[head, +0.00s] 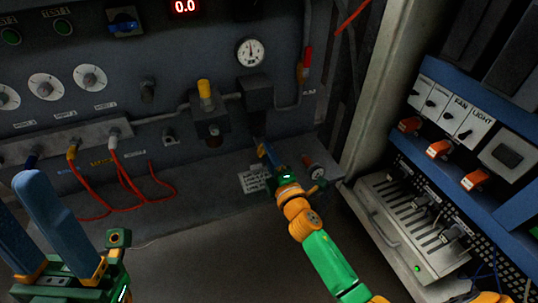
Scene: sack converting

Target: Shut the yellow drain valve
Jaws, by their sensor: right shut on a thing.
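The drain valve (258,146) appears as a small yellow piece low on the grey panel, below a dark block and pipe. My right gripper (265,153) reaches it from below and is shut on it. The fingers hide most of the handle, so its angle is hard to tell. My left gripper (18,192) is at the lower left, its two blue fingers apart and empty, away from the valve.
A yellow-capped valve (205,92) and a pressure gauge (250,52) are above. Red hoses (128,185) loop at the left. A switch cabinet (455,115) stands at the right.

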